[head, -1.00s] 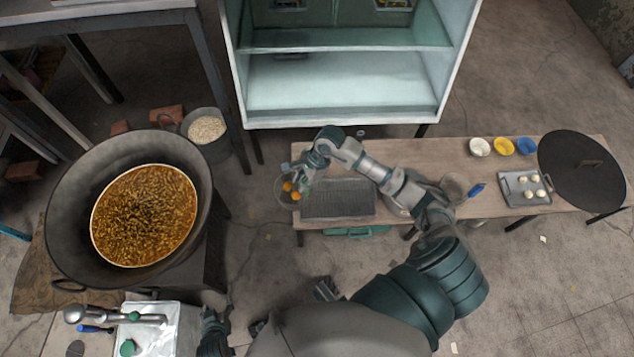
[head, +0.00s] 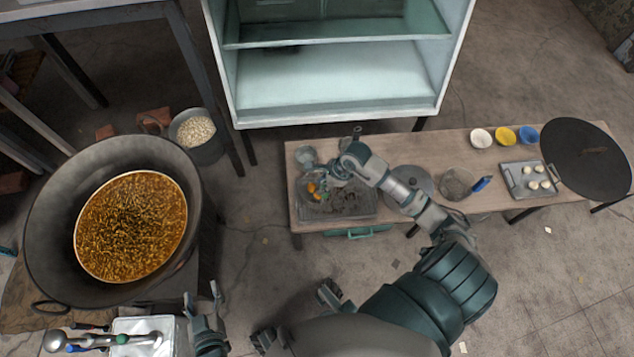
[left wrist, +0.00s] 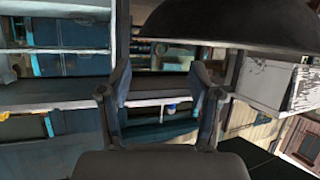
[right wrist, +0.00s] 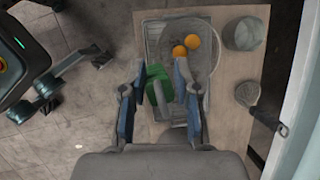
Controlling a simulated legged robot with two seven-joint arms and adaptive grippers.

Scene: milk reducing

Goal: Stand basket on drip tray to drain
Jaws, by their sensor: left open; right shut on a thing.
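The round wire basket (head: 314,195) holds orange pieces and is over the left part of the grey drip tray (head: 368,207). I cannot tell whether it touches the tray. My right gripper (head: 338,172) is shut on the basket's green handle, which shows between the fingers (right wrist: 158,98) in the right wrist view. The basket (right wrist: 205,62) lies beyond the fingertips there, overlapping the tray (right wrist: 153,36). Dark wet-looking patches show on the tray. My left gripper (head: 204,297) is open and empty at the lower left, far from the basket; its spread fingers (left wrist: 160,82) show in the left wrist view.
A big pan of oily food (head: 132,225) stands at the left. The wooden bench (head: 450,165) also bears a glass jar (head: 306,156), a round lid, a clear bowl (head: 458,183), small bowls, a tray of white balls and a black disc. An open cabinet (head: 335,85) stands behind it.

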